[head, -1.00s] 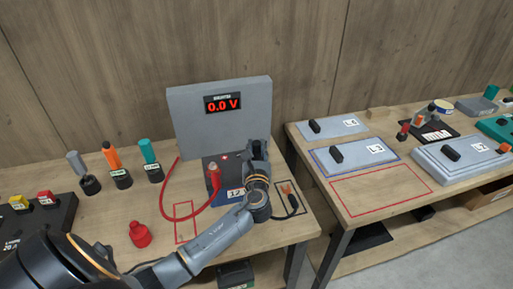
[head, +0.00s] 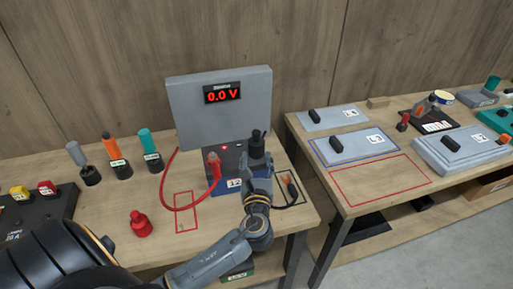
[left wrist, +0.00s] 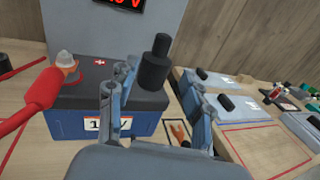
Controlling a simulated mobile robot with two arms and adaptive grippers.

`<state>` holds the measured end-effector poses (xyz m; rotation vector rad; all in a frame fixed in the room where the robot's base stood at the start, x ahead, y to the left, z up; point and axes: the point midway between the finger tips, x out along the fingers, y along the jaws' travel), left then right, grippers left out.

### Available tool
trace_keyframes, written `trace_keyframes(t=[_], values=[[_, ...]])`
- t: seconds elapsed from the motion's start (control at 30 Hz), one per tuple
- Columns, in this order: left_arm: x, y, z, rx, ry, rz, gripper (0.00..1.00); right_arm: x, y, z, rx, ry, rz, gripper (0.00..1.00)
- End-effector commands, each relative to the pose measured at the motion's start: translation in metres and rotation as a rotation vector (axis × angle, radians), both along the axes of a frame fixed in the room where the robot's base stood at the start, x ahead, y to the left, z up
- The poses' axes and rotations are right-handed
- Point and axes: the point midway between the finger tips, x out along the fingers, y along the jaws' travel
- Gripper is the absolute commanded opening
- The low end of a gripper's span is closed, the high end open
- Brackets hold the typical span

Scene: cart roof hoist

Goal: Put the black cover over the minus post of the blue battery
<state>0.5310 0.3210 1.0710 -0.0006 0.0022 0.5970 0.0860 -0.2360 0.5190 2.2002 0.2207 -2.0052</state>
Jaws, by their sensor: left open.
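The blue battery (head: 222,187) with a dark top stands before the grey meter panel; it also shows in the left wrist view (left wrist: 72,123). The black cover (left wrist: 154,66) stands upright at the right end of the battery top, and its upper part shows in the head view (head: 258,137). No minus post shows; the cover hides that spot. My left gripper (head: 254,160) is open at the battery's right front. In the left wrist view its fingers (left wrist: 158,82) stand left and right of the cover's lower part, with gaps visible. My right gripper is not in view.
A red lead (head: 165,190) runs to the battery's left post. A black lead with a copper-coloured end (head: 289,184) lies in a black outline at the right. A red cover (head: 138,224) stands at the front left. The red-outlined areas are empty.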

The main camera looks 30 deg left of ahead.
Motion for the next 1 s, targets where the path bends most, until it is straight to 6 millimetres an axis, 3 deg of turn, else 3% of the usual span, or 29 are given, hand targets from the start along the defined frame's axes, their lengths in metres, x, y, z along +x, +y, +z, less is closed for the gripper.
trace_keyframes(t=[0.2, 0.8, 0.93, 1.0], values=[[-0.017, -0.012, 0.000, -0.001, 0.001, -0.001, 0.50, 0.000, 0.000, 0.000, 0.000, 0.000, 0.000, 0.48], [-0.019, -0.012, -0.001, -0.010, -0.001, 0.002, 0.50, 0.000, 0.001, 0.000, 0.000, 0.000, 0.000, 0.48], [-0.032, -0.009, -0.015, -0.192, -0.029, 0.034, 0.50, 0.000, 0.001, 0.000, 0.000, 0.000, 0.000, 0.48], [-0.049, -0.005, -0.032, -0.410, -0.065, 0.087, 0.50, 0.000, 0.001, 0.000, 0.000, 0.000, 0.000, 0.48]])
